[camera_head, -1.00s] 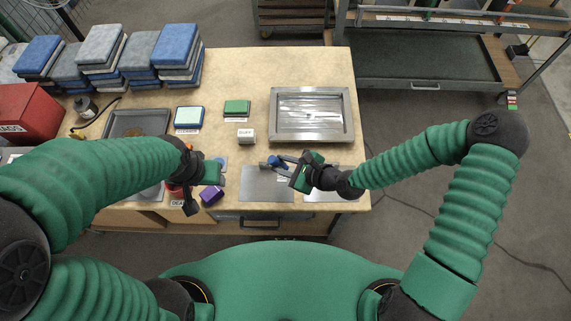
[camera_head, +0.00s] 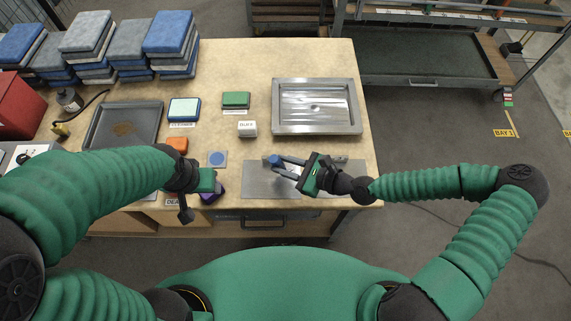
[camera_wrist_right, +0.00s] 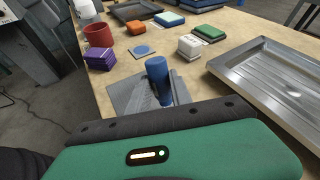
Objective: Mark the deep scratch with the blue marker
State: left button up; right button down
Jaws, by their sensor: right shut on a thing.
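My right gripper (camera_head: 289,166) is shut on the blue marker (camera_head: 274,160), holding it over the flat metal plate (camera_head: 262,190) at the table's front edge. In the right wrist view the blue marker (camera_wrist_right: 158,72) stands roughly upright in front of the gripper, with the plate (camera_wrist_right: 122,98) behind and below it. I cannot tell whether its tip touches the plate. A steel tray (camera_head: 317,131) lies to the right at the back; faint pale marks show inside it. I cannot make out a deep scratch for sure. My left gripper (camera_head: 186,212) hangs at the front left; its jaws are unclear.
A purple block (camera_wrist_right: 99,58) and a red cup (camera_wrist_right: 98,33) stand at the left front. A blue disc on a grey square (camera_head: 217,159), an orange block (camera_head: 177,144), a white block (camera_head: 247,129) and a green pad (camera_head: 236,100) lie mid-table. A dark tray (camera_head: 96,137) is at left.

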jog(key=shift+d, duration=1.2)
jog(key=shift+a, duration=0.45)
jog(key=shift+a+f, duration=0.2)
jog(key=shift+a, duration=0.15)
jog(key=shift+d+f+b, duration=0.2)
jog(key=shift+d+b, duration=0.1)
jog(key=shift+d, duration=0.25)
pick_arm(q)
jog(key=shift+d+f, duration=0.25)
jog(key=shift+d, duration=0.2)
pick_arm(e)
jog(key=shift+a+f, duration=0.1)
jog(key=shift+a, duration=0.3)
pick_arm(q)
jog(key=shift+d+r, duration=0.15)
jog(key=shift+d, duration=0.1)
pick_arm(e)
jog(key=shift+d, duration=0.25)
jog(key=shift+a+f, duration=0.1)
